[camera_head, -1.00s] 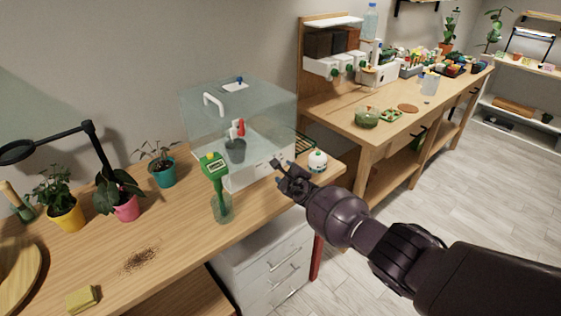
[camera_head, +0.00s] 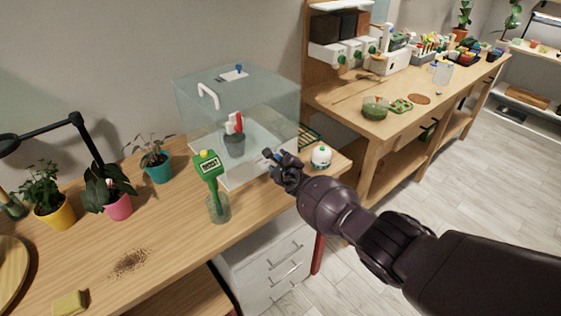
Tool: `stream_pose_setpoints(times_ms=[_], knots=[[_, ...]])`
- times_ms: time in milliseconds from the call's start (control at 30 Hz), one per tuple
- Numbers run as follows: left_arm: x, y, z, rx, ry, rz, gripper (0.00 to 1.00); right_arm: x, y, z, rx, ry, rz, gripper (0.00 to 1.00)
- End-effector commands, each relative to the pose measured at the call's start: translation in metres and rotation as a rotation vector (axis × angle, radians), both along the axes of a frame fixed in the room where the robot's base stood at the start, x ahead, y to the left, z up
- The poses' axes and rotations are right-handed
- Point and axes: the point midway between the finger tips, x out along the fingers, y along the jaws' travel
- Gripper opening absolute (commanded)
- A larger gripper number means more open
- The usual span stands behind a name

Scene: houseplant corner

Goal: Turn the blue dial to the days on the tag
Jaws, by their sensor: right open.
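A small blue knob (camera_head: 239,68) sits on a white plate on top of the clear box (camera_head: 205,115); I cannot read any marks around it. Inside the box, a red and white tag-like piece (camera_head: 236,122) stands at a dark grey pot (camera_head: 234,145); no writing on it is legible. My right gripper (camera_head: 273,155) is open and empty, in front of the box's lower right part, left of the white round device (camera_head: 321,157). A bluish spot shows at its fingers; I cannot tell what it belongs to. My left gripper is out of view.
A green meter (camera_head: 208,166) stands in a clear cup (camera_head: 219,208) before the box. Potted plants stand left, including a teal pot (camera_head: 159,167). Spilled soil (camera_head: 130,262) and a yellow sponge (camera_head: 69,303) lie on the table. The table's front middle is clear.

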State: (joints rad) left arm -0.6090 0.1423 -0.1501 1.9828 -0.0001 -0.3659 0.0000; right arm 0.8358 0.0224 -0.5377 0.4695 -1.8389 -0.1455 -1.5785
Motion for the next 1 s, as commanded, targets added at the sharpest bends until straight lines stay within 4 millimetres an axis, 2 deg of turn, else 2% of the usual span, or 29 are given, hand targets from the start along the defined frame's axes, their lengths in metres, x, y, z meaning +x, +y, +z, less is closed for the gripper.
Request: stream_pose_setpoints(times_ms=[33,333,667,1000], knots=[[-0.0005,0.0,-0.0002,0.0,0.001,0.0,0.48,0.0,0.0,0.0,0.0,0.0,0.0,0.52],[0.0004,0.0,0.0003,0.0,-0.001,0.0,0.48,0.0,-0.0001,0.0,0.0,0.0,0.0,0.07],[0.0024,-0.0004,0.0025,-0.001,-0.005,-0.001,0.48,0.0004,-0.001,0.0007,0.046,0.033,-0.001,0.07],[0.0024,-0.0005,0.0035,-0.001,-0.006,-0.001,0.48,0.0013,-0.0013,0.002,0.218,0.156,0.001,0.07]])
